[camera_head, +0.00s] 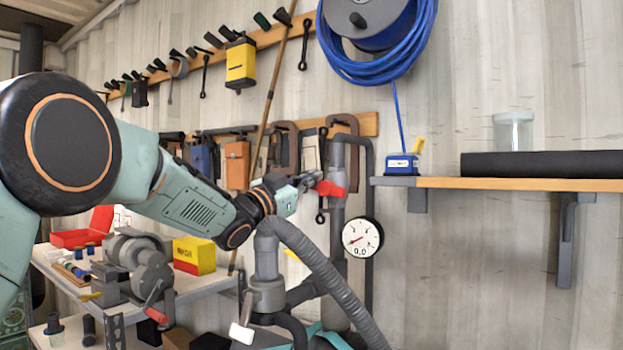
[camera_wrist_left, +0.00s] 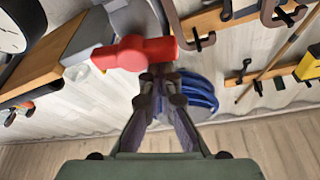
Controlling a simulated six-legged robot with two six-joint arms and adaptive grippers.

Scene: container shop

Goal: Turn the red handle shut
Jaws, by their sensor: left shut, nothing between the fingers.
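The red handle (camera_head: 330,188) sits on a grey vertical pipe (camera_head: 338,225) in the middle of the head view. It also shows in the left wrist view (camera_wrist_left: 135,52), lying crosswise just beyond the fingertips. My left gripper (camera_head: 312,181) reaches in from the left and its tips are close beside the handle's left end. In the left wrist view the fingers (camera_wrist_left: 160,75) are shut with nothing between them. I cannot tell whether the tips touch the handle. My right gripper is not in view.
A round gauge (camera_head: 362,237) is right of the pipe. A grey ribbed hose (camera_head: 325,280) runs below. A wooden shelf (camera_head: 520,184) with a glass jar (camera_head: 513,131) is at right. A bench grinder (camera_head: 135,265) and yellow box (camera_head: 194,255) stand at left. Clamps (camera_head: 285,145) hang behind.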

